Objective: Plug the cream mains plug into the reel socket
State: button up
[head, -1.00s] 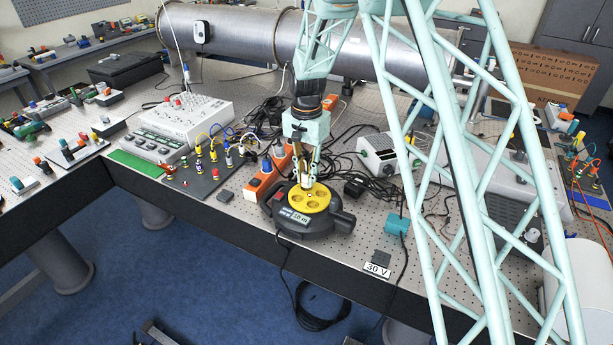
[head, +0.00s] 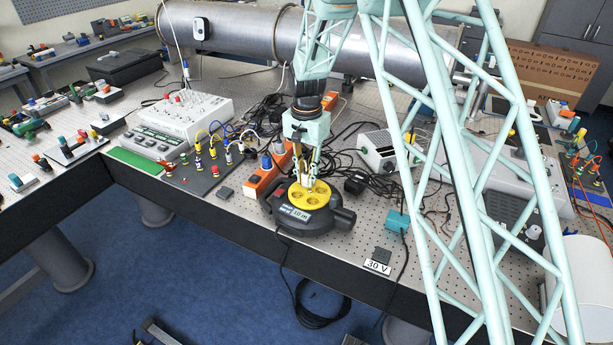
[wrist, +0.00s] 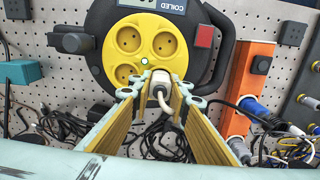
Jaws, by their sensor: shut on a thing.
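The cream mains plug (wrist: 160,84) is between my gripper's fingertips (wrist: 160,88), with its cord trailing back between the fingers. My gripper also shows in the head view (head: 309,184), above the reel's yellow face. The reel (head: 308,220) is black, with a round yellow socket face (wrist: 145,55) and several round sockets. Three sockets show open in the wrist view. The plug and fingertips cover the near right part of the yellow face. The plug's pins are hidden, and I cannot tell whether they touch or enter a socket.
An orange power strip (head: 264,181) with plugs stands left of the reel. Black cables (wrist: 165,138) lie tangled behind it. A teal block (head: 397,222) lies to the right. The table's front edge runs just in front of the reel.

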jog(key=o, duration=1)
jog(key=shift+r, duration=5.95)
jog(key=shift+c, duration=0.2)
jog(key=shift+r+p, duration=0.1)
jog(key=shift+p, duration=0.25)
grip_shut()
jog(key=shift+r+p, duration=0.1)
jog(key=shift+p, duration=0.5)
